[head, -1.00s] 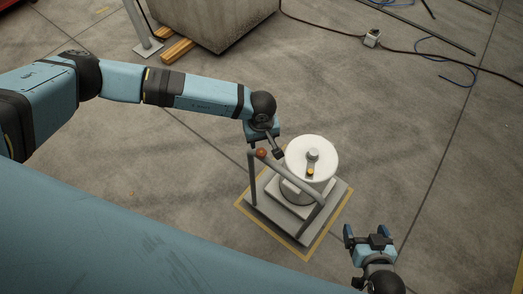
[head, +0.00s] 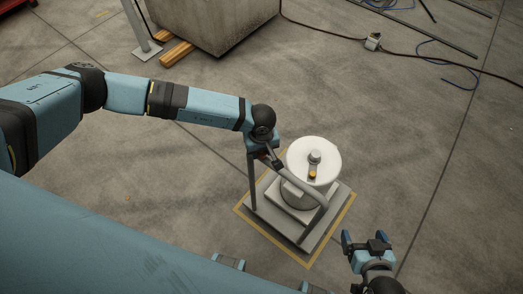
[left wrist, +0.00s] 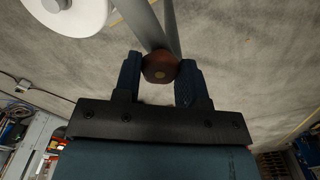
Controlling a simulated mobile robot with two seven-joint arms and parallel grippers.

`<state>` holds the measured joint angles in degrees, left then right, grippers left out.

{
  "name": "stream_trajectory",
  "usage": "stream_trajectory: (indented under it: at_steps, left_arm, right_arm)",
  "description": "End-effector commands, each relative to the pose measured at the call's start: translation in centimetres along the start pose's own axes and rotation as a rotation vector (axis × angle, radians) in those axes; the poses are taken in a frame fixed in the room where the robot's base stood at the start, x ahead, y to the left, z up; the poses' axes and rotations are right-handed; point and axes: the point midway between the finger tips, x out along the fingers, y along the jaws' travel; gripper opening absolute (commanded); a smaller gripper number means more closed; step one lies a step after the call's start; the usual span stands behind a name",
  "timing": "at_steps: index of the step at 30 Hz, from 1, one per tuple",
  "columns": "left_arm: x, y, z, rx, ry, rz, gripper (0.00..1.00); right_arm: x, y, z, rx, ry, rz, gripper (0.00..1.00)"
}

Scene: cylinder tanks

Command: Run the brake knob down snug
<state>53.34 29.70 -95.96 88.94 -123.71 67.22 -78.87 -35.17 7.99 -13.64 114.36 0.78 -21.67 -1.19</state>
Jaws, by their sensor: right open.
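The brake knob (left wrist: 160,67) is a dark brown-orange round knob with a small brass centre, at the corner of the grey tube rail (head: 304,186). In the head view my left gripper (head: 274,160) covers it. In the left wrist view my left gripper (left wrist: 160,76) has one finger on each side of the knob, both appearing to touch it, so it looks shut on it. My right gripper (head: 364,238) is open and empty, to the lower right of the stand, away from the rail.
A white-topped cylinder (head: 326,150) with a grey cap and a small yellow-orange piece stands on a grey base plate (head: 337,203) behind the rail. Yellow floor tape surrounds the plate. A concrete block (head: 215,22) and cables lie farther back. Floor to the right is clear.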

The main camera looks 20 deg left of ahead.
Motion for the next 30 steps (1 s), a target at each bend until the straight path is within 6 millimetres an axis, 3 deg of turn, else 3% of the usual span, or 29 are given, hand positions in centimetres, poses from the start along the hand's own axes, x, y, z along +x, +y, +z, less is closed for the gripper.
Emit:
stream_trajectory:
  at_steps: [7, 8, 9, 20, 30]
  left_arm:
    - [0.3, 0.0, -0.1, 0.067, 0.001, 0.0, 0.13]
    - [0.0, 0.0, 0.0, 0.061, 0.0, 0.0, 0.45]
    - [0.0, 0.0, 0.0, 0.06, 0.0, 0.0, 0.47]
    - [-0.4, 0.0, 0.0, 0.059, 0.0, 0.0, 0.47]
    - [-3.0, 0.0, 0.0, 0.059, 0.0, 0.001, 0.47]
  right_arm:
    - [0.6, 0.3, 0.9, -0.001, 0.001, 0.005, 0.9]
    - [0.4, 0.3, 0.7, -0.001, -0.001, 0.005, 0.9]
    - [0.4, 0.3, 0.8, -0.001, -0.003, 0.006, 0.9]
    - [0.3, 0.3, 0.6, -0.001, -0.005, 0.005, 0.9]
    - [-0.6, 0.1, -0.9, -0.001, 0.001, 0.002, 0.9]
